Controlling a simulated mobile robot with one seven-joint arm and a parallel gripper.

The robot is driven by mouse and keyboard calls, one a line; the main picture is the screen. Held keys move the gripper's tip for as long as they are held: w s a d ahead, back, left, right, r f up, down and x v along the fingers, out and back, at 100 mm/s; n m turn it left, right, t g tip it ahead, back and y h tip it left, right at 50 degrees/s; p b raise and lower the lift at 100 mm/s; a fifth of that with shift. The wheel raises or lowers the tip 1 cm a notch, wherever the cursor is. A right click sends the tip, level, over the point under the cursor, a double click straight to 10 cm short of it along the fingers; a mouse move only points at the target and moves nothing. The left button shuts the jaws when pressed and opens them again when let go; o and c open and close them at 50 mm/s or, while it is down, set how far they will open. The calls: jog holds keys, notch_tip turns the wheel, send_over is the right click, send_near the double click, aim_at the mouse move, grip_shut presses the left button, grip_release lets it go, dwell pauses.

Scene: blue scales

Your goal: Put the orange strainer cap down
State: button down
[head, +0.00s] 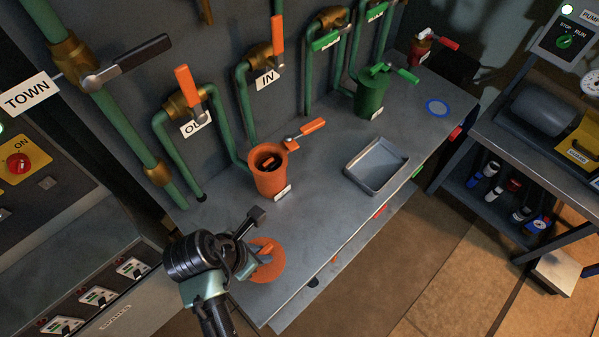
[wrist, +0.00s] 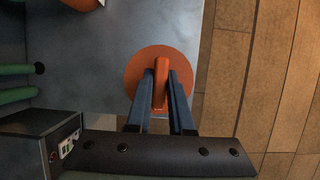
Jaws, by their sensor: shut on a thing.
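The orange strainer cap is a flat round disc with a raised bar handle; it shows in the head view (head: 268,267) at the near left end of the grey bench, and in the wrist view (wrist: 137,72). My gripper (wrist: 161,92) is shut on the bar, one finger on each side; it also shows in the head view (head: 256,249). The cap is at or close above the bench top; I cannot tell whether it touches. The orange strainer body (head: 268,176) stands behind it, its top open with a dark inside.
A grey tray (head: 376,165) lies on the bench to the right. A green strainer (head: 370,94) and a blue ring mark (head: 437,108) are farther back. Pipes with valves run along the back. The bench's front edge (head: 323,265) is close to the cap. Bench between cap and tray is clear.

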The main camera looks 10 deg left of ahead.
aim_at(266, 265)
notch_tip(266, 265, down, 10)
jog(key=shift+w+r, duration=0.1)
jog(key=shift+w, duration=0.05)
dwell(0.4)
jog(key=shift+f, duration=0.25)
jog(key=c, duration=0.8)
grip_release()
jog(key=v, duration=1.2)
jog(key=shift+d+r, duration=0.1)
jog(key=shift+r, duration=0.1)
